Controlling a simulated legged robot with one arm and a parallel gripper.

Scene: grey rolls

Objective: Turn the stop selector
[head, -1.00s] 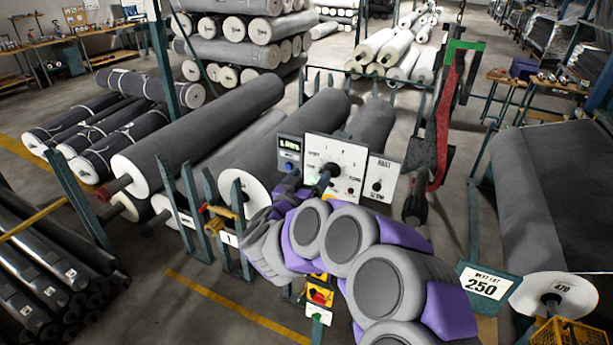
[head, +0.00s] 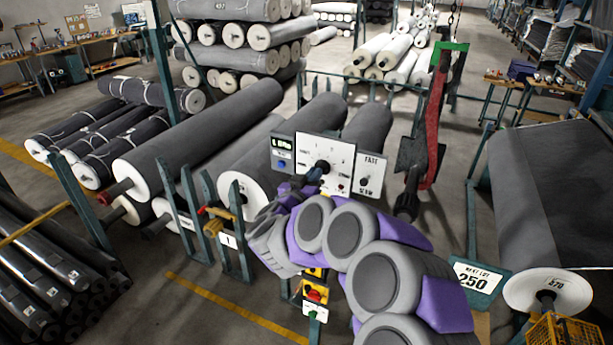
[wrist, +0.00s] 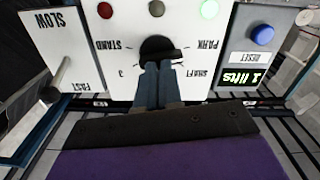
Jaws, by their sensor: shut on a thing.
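The stop selector is a round black knob (wrist: 158,48) on a white panel, upside down in the wrist view, with the printed words STAND, PARK and SHAFT and a 3 around it. My gripper (wrist: 158,68) is shut on the knob, its two blue-grey fingers together at its lower edge. Which mark the knob points to is hidden or too dark to tell. In the head view the white panel (head: 338,157) stands at the centre, and my gripper (head: 314,173) reaches it from below; the fingers cover part of the knob.
Beside the selector are a blue RESET button (wrist: 262,35) with a lit display (wrist: 258,78) reading 1 lifts, and a SLOW/FAST lever (wrist: 61,75). Red, brown and green lamps line the panel. Grey rolls (head: 205,130) lie behind; a red-and-green hanging hook frame (head: 435,120) stands right.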

